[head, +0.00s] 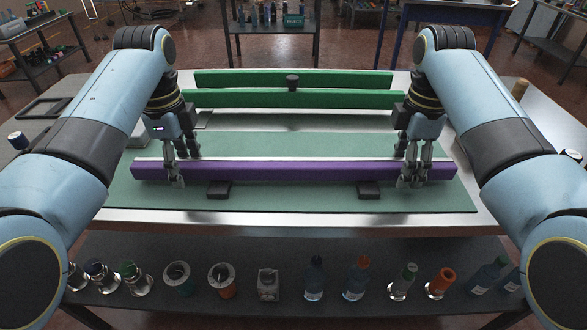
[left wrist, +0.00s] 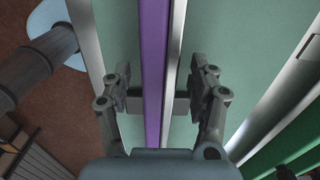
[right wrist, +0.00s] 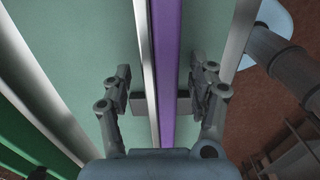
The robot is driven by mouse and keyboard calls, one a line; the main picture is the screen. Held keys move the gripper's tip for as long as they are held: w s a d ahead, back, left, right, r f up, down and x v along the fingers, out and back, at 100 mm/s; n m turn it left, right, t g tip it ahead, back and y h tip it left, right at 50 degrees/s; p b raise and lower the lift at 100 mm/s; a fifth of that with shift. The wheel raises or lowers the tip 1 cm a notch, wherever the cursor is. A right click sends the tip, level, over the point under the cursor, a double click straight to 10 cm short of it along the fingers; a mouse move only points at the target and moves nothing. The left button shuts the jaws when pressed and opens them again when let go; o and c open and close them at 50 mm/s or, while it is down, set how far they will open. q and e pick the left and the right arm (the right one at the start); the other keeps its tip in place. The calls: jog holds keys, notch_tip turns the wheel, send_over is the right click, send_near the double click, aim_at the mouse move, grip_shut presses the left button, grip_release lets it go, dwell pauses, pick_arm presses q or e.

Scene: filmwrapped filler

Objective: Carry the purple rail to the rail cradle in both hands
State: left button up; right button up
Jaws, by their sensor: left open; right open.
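The purple rail (head: 290,171) lies left to right near the front of the green mat, on two small dark blocks (head: 219,189) (head: 369,189). My left gripper (head: 178,168) is open around its left part, one finger on each side. My right gripper (head: 413,172) is open around its right part in the same way. In the left wrist view the rail (left wrist: 153,70) runs between the open fingers, with gaps on both sides. The right wrist view shows the rail (right wrist: 164,60) between the open fingers too. The green cradle (head: 290,98), two long parallel walls, stands behind the mat.
The green mat (head: 290,145) is clear between rail and walls. A lower shelf (head: 330,250) in front holds several bottles and fittings. A brown cylinder (head: 519,88) stands at the table's right edge.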

pick_arm(q)
jog(key=shift+f, duration=0.8)
pick_arm(e)
jog(key=shift+f, duration=0.85)
pick_arm(q)
grip_shut()
pick_arm(e)
grip_shut()
pick_arm(q)
jog(key=shift+r, duration=0.1)
pick_arm(e)
jog(key=shift+r, duration=0.1)
